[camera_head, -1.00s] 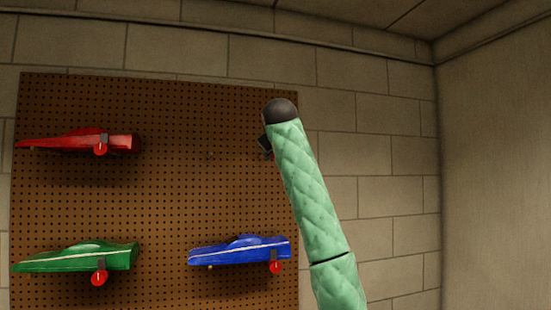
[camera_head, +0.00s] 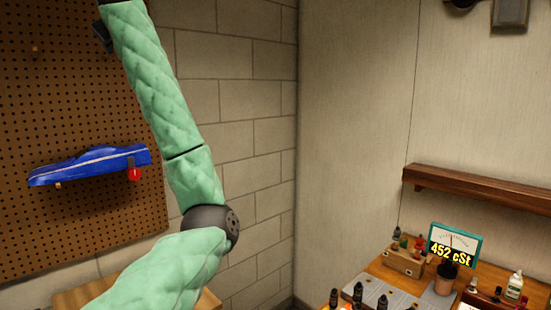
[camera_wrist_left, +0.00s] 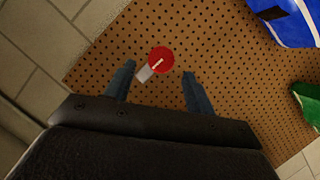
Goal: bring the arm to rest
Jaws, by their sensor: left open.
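My left arm (camera_head: 165,90), in a green quilted sleeve, rises from the lower left in the head view. Its hand end is at the top left, mostly cut off, beside the pegboard (camera_head: 70,115). In the left wrist view my left gripper (camera_wrist_left: 156,82) is open in front of the pegboard, with nothing held. A red disc with a white mark (camera_wrist_left: 161,60) and a small grey piece show between and beyond its fingers; touching cannot be told. My right gripper is not in view.
A blue car (camera_head: 90,165) hangs on the pegboard. It also shows in the wrist view (camera_wrist_left: 285,22), with part of a green car (camera_wrist_left: 308,100). At lower right a workbench holds a meter reading 452 cSt (camera_head: 454,246) and bottles. A wooden shelf (camera_head: 475,190) is above.

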